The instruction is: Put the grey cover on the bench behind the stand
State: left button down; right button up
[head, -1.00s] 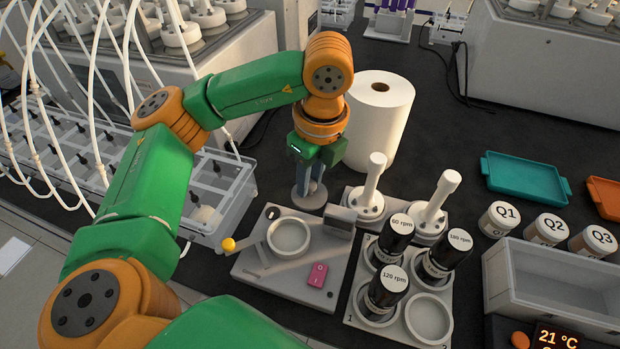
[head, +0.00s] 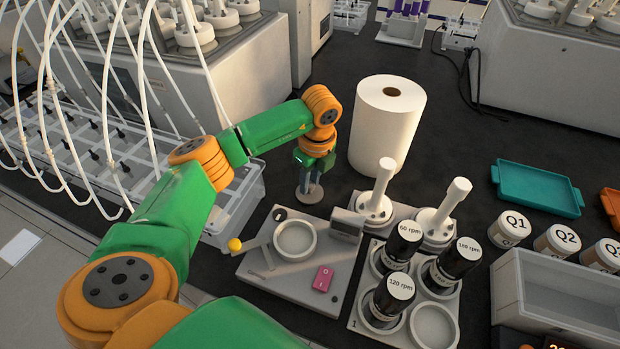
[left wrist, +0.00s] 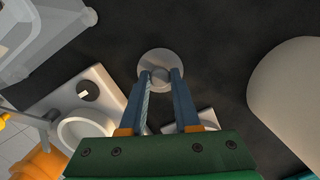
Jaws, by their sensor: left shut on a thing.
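The grey cover (head: 302,195) is a round disc with a small knob. My left gripper (head: 311,183) is shut on its knob, pointing down, just behind the grey stand (head: 265,262). The stand has a round dish, a yellow-tipped lever and a pink switch. The left wrist view shows the cover (left wrist: 158,55) at the fingertips of my left gripper (left wrist: 160,75), over dark bench top (left wrist: 215,60). The cover is level and at or very close to the bench; I cannot tell whether it touches. My right gripper is not in view.
A white paper roll (head: 375,140) stands right of the cover. White pestle-like pieces (head: 440,215) and black rpm-labelled bottles (head: 398,250) in a rack are to the stand's right. A clear-walled tank (head: 232,205) with tubes is at left. Dark bench is free behind the cover.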

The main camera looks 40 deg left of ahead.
aim_at(313, 186)
pick_arm(q)
jog(key=c, duration=0.6)
grip_release()
jog(key=shift+c, duration=0.2)
jog(key=shift+r, duration=0.35)
jog(key=r, duration=0.4)
jog(key=d+r, duration=0.1)
jog(key=r, duration=0.1)
jog(key=shift+r+b, duration=0.25)
jog(key=shift+b, duration=0.15)
jog(key=r, duration=0.1)
jog(key=r+p, duration=0.1)
jog(key=r, duration=0.3)
jog(key=shift+s+d+p, duration=0.2)
jog(key=shift+d+p, duration=0.05)
jog(key=shift+p, duration=0.05)
